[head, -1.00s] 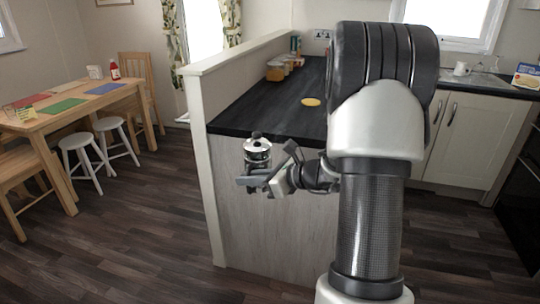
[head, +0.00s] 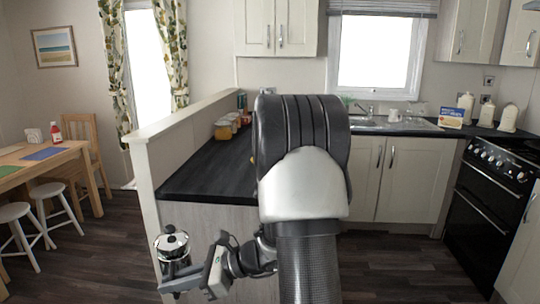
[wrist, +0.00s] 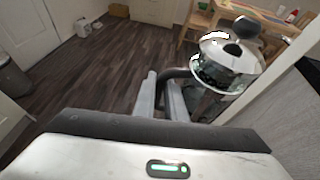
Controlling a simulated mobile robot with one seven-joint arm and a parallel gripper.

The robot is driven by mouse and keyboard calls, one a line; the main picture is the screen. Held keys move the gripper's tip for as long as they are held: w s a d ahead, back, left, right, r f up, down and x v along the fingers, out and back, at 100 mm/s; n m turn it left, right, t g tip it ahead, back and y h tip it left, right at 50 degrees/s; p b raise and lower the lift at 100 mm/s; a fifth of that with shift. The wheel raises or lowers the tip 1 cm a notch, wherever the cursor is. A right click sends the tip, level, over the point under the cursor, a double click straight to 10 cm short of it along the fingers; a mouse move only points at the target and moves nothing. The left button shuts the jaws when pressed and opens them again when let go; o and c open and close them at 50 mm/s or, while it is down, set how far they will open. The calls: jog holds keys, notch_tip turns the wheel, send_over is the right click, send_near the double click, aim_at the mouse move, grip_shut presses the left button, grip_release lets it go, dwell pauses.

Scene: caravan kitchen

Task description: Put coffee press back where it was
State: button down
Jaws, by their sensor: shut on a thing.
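The coffee press (head: 172,244) is a glass and metal pot with a shiny lid and black knob. My gripper (head: 176,277) is shut on it and holds it up off the floor, in front of the near end of the dark counter (head: 205,172). In the wrist view the coffee press (wrist: 225,62) is at the upper right, with its dark handle between the fingers of my gripper (wrist: 164,98). It looks roughly upright. Its lower part is partly hidden in both views.
Jars (head: 228,124) stand at the back left of the counter, beside the low partition wall (head: 150,165). Much of the counter top is bare, though my arm hides part. The dining table (head: 40,160) and white stools (head: 55,205) are at left. The black stove (head: 490,195) is at right.

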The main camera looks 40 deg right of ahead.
aim_at(168, 253)
jog(key=r+p, duration=0.3)
jog(key=p, duration=0.3)
jog(key=s+r+p, duration=0.1)
jog(key=r+p, duration=0.2)
jog(key=p, duration=0.4)
jog(key=r+p, duration=0.4)
jog(key=p, duration=0.3)
jog(key=shift+s+d, duration=0.15)
jog(key=shift+s, duration=0.1)
